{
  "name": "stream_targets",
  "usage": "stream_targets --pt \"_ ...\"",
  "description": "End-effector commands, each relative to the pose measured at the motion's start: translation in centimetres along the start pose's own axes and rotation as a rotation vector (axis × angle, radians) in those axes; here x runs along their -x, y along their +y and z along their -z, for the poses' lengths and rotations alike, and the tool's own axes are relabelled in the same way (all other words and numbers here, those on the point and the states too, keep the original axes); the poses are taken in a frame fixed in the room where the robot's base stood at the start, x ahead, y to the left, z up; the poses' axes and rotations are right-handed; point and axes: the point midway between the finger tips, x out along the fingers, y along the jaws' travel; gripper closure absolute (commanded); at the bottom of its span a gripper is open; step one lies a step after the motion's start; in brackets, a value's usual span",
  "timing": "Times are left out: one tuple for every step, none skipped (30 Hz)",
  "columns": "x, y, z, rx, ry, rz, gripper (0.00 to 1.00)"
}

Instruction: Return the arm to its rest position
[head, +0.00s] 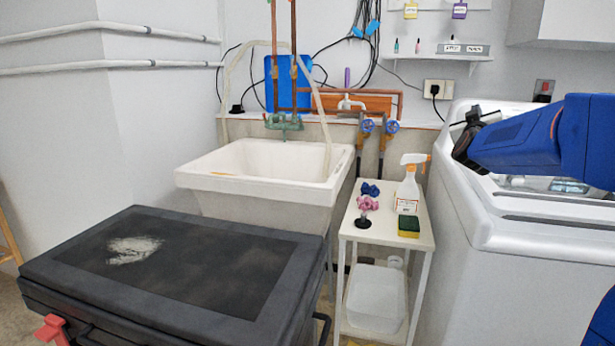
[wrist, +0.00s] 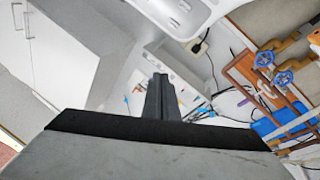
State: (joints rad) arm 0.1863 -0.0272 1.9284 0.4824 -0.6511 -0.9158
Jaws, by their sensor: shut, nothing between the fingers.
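My blue arm (head: 540,140) reaches in from the right edge in the head view. My gripper (head: 466,120) is at its dark end, above the left side of the white washing machine (head: 470,225). In the wrist view, my gripper (wrist: 160,85) shows as two dark fingers pressed together with nothing between them. It points toward the back wall. I cannot tell the exact gap between the gripper and the machine's top.
A white sink (head: 260,190) stands at the back. A narrow white trolley (head: 400,234) beside the machine carries a spray bottle (head: 409,185), a sponge (head: 409,226) and small items. A dark chest (head: 190,270) fills the front left. A small shelf (head: 440,57) hangs above.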

Motion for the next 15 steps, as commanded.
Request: stream_targets --pt "0.4 -0.2 0.1 -0.006 -0.004 0.015 1.00" --pt "0.7 -0.4 0.1 -0.010 -0.007 0.023 1.00" --pt "1.0 -0.6 0.2 -0.015 -0.012 0.037 1.00" --pt "1.3 -0.8 0.2 -0.018 -0.015 0.046 1.00" --pt "1.6 -0.9 0.3 -0.023 -0.018 0.056 1.00" --pt "1.9 -1.2 0.2 -0.029 -0.024 0.070 1.00" --pt "2.3 -1.4 0.3 -0.034 -0.029 0.082 1.00" --pt "2.6 -1.6 0.2 -0.038 -0.035 0.094 1.00" --pt "3.2 -1.9 0.3 -0.045 -0.041 0.111 1.00" --pt "3.6 -2.2 0.3 -0.051 -0.048 0.126 1.00" --pt "4.0 -2.4 0.3 -0.056 -0.054 0.140 1.00" --pt "4.7 -2.8 0.2 -0.064 -0.065 0.161 1.00" --pt "5.2 -3.0 0.2 -0.071 -0.073 0.176 1.00" --pt "5.8 -3.4 0.1 -0.076 -0.082 0.194 1.00" --pt "6.6 -3.8 0.1 -0.085 -0.095 0.218 1.00"
